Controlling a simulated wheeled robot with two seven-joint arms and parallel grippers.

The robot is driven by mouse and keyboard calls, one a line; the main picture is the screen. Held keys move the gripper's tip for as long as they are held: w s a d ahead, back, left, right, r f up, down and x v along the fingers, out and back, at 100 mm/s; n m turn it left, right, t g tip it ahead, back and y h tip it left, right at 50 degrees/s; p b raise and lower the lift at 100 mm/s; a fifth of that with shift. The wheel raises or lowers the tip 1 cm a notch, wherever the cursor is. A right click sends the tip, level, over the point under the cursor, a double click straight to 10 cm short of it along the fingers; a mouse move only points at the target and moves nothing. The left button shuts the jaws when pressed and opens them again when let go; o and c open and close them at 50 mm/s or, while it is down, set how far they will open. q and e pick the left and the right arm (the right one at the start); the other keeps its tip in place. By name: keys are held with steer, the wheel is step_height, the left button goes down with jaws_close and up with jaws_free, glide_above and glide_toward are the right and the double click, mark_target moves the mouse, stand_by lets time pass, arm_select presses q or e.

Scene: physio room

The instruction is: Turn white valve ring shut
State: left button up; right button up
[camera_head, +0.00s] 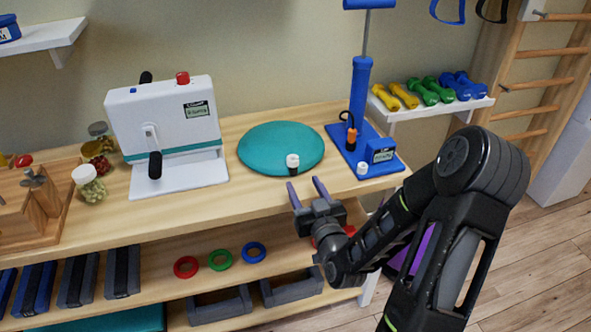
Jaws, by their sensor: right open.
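A white ring (292,159) with a dark stub below it sits at the front edge of the round teal cushion (268,143) on the table; it looks like the valve ring. How far it is turned cannot be told. My right gripper (306,187) is open and empty, just in front of the cushion near the table's front edge. Its two purple fingers point up toward the ring and look apart from it. My left gripper is not in view.
A blue pump (360,95) with a gauge box (381,152) stands right of the cushion, with a small white cap (362,168) on its base. A white machine (168,130) stands left. Jars and a wooden stand are farther left. Dumbbells (430,91) lie on a shelf.

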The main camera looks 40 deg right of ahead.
mark_target(295, 167)
steer(key=b, duration=0.1)
steer(key=w+b, duration=0.2)
steer(key=shift+d+f, duration=0.25)
steer(key=x, duration=0.4)
steer(key=shift+s+d+r+p, duration=0.1)
steer(key=shift+d+r+p, duration=0.05)
steer(key=shift+r+p, duration=0.15)
steer(key=shift+x, duration=0.75)
steer(key=shift+c, duration=0.4)
jaws_close()
